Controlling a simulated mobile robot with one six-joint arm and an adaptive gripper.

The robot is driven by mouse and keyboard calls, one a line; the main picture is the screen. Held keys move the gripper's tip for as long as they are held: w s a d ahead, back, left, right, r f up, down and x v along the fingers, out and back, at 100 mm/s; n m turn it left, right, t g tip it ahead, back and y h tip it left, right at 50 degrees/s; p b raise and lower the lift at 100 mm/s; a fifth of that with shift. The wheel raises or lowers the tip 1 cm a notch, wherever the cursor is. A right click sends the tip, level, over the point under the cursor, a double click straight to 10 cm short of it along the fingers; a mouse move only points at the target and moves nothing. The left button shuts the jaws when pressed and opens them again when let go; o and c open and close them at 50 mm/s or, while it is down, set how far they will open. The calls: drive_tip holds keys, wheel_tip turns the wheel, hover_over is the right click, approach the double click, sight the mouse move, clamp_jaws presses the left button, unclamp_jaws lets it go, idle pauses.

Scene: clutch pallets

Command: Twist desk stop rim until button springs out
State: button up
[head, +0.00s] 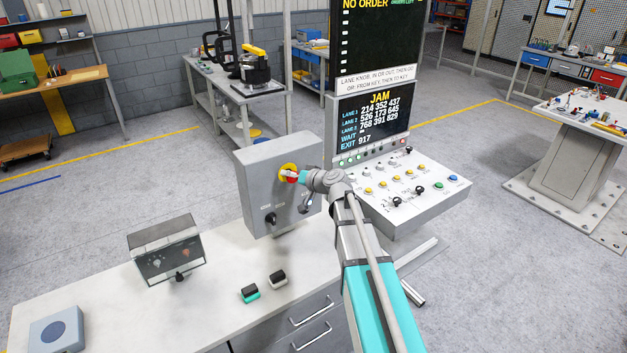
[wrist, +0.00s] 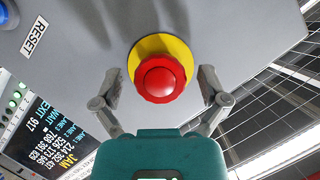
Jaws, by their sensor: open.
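The desk stop is a red mushroom button (wrist: 160,78) on a yellow round plate (wrist: 181,47), mounted on the face of a grey box (head: 262,160). In the head view the red button (head: 291,177) is partly hidden by my arm's end. My gripper (wrist: 160,92) is open in the wrist view, with one finger on each side of the red rim. Gaps show between both fingers and the rim, so they look apart from it. Whether the button is pressed in or out I cannot tell.
A black knob (head: 270,218) sits lower on the same box. To the right stands a sloped console (head: 432,190) with several buttons and knobs under a JAM screen (head: 375,115). A small box with a clear cover (head: 166,250) and two rockers stand on the white desk (head: 110,312).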

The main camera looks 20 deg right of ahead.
drive_tip(key=n+h+p, duration=0.1)
drive_tip(key=n+h, duration=0.2)
drive_tip(key=n, duration=0.1)
drive_tip(key=shift+r, duration=0.1)
drive_tip(key=p+v, duration=0.5)
drive_tip(key=v, duration=0.8)
drive_tip(key=shift+s+p, duration=0.3)
drive_tip(key=shift+s, duration=0.2)
drive_tip(key=s+a+f+m+g+h+b, duration=0.1)
drive_tip(key=s+f+g+b, duration=0.5)
drive_tip(key=f, duration=0.6)
drive_tip(key=s+a+f+m+g+h+b, duration=0.1)
drive_tip(key=s+a+f+g+h+b, duration=0.2)
drive_tip(key=s+f+g+b, duration=0.3)
drive_tip(key=s+f+h+b, duration=0.1)
drive_tip(key=s+f, duration=0.4)
drive_tip(key=f, duration=0.1)
drive_tip(key=shift+s+a+f, duration=0.15)
drive_tip(key=shift+f, duration=0.2)
idle(0.9)
